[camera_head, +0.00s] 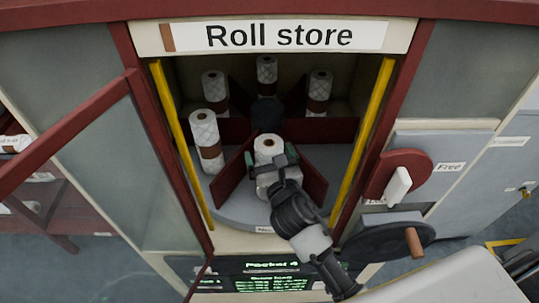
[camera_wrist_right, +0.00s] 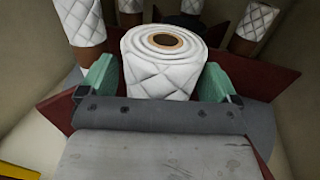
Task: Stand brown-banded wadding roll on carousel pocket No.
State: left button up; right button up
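A white quilted wadding roll (camera_head: 268,148) stands upright in the front pocket of the grey carousel (camera_head: 238,210). Its brown core shows at the top; its lower side is hidden by my right gripper, so I cannot see a band. My right gripper (camera_head: 270,161) has one green finger on each side of this roll. In the right wrist view the roll (camera_wrist_right: 163,65) fills most of the space between the fingers (camera_wrist_right: 158,85); I cannot tell whether both press on it. Another roll with a brown band (camera_head: 206,140) stands in the left pocket. My left gripper is not in view.
Several more banded rolls (camera_head: 215,90) stand in the rear pockets. Dark red dividers (camera_head: 232,180) part the pockets. Yellow strips (camera_head: 373,130) edge the opening. A handwheel (camera_head: 385,238) and a lever marked Free (camera_head: 398,186) are at right. The lower display (camera_head: 272,266) reads Pocket 4.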

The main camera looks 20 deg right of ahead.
jog(key=shift+o, duration=0.5)
jog(key=s+b, duration=0.1)
jog(key=s, duration=0.9)
jog(key=shift+s+b, duration=0.4)
jog(key=shift+a+f, duration=0.1)
